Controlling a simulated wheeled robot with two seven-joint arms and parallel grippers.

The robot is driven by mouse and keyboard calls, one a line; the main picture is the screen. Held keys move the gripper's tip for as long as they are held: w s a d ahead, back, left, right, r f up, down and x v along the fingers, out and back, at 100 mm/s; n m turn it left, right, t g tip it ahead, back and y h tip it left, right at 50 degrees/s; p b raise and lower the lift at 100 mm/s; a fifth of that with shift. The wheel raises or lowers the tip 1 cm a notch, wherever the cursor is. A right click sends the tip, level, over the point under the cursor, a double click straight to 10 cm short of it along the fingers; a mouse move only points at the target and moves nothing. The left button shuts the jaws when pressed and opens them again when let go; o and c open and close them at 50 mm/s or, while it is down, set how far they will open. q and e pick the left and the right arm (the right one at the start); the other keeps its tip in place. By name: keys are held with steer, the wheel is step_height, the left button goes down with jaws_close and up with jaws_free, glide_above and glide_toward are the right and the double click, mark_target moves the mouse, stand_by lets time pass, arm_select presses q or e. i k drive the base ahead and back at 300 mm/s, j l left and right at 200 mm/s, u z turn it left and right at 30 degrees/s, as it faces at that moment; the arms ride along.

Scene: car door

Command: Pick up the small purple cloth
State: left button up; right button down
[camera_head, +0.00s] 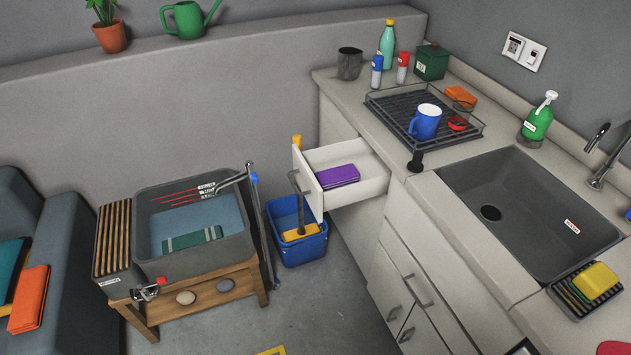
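A small purple cloth (337,176), folded flat into a rectangle, lies inside the white drawer (372,188). The drawer is pulled open from the cabinet under the counter, and its front panel faces left. The cloth rests towards the drawer's front end, and its top is uncovered. Neither of my grippers can be made out in the head view.
A blue bucket (308,250) with a mop stands below the drawer. A grey wash tub (190,262) on a wooden stand is at left. The counter holds a dish rack (385,108) with a blue mug (424,124), bottles and a sink (520,225). Floor space (330,310) is clear.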

mark_target(343, 175)
steer(key=z, duration=1.85)
steer(key=u, duration=0.4)
steer(key=k+j+u, duration=0.1)
steer(key=u, duration=0.65)
steer(key=j+u, duration=0.15)
steer(key=u, duration=0.2)
steer(key=i+j+z, duration=0.3)
steer(key=i, duration=0.2)
steer(key=i+j+z, duration=0.3)
steer(key=i, duration=0.2)
